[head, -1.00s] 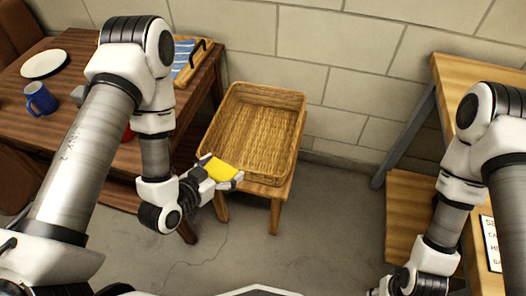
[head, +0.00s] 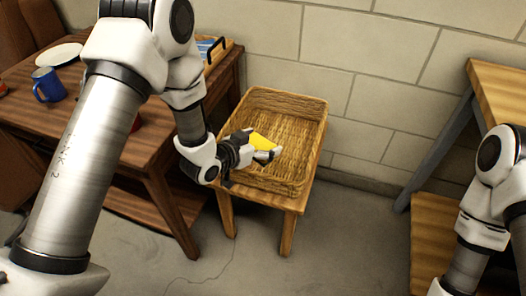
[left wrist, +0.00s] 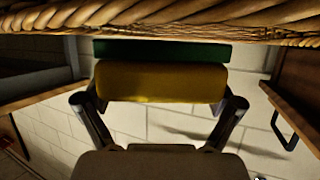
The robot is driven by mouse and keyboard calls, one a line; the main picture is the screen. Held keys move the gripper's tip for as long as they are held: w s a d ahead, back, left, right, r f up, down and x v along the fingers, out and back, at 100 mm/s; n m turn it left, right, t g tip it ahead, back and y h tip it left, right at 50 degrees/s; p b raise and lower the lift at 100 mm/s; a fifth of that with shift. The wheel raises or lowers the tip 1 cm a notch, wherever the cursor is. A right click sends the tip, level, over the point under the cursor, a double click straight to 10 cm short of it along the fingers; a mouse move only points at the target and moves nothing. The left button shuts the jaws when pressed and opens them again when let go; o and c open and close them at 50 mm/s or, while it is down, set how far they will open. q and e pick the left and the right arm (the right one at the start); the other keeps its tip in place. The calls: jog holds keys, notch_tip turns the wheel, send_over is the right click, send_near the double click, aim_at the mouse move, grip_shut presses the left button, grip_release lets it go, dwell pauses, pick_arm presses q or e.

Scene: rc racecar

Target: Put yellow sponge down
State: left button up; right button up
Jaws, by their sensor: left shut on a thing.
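The yellow sponge (head: 263,142) is held in my left gripper (head: 264,149), over the near left part of the wicker basket (head: 313,104) in the head view. In the left wrist view, the sponge (left wrist: 160,82) has a dark green layer and sits between the two fingers. The basket's woven rim (left wrist: 190,15) runs across the top of that view. Whether the sponge touches the basket cannot be told. The basket stands on a small wooden stool (head: 290,205) and looks empty where it shows. My right gripper is outside the head view.
A dark wooden table (head: 120,150) stands at the left with a blue mug (head: 46,85), a white plate (head: 58,55) and a tray (head: 222,48). A wooden workbench (head: 498,90) is at the right. Open floor lies in front of the stool.

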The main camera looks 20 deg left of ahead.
pick_arm(q)
jog(key=f, duration=0.1)
jog(key=f+b, duration=0.2)
jog(key=f, duration=0.1)
jog(key=shift+w+d, duration=0.1)
jog(key=shift+w, duration=0.2)
jog(key=shift+r, duration=0.2)
jog(key=shift+f, duration=0.6)
jog(key=o, duration=0.6)
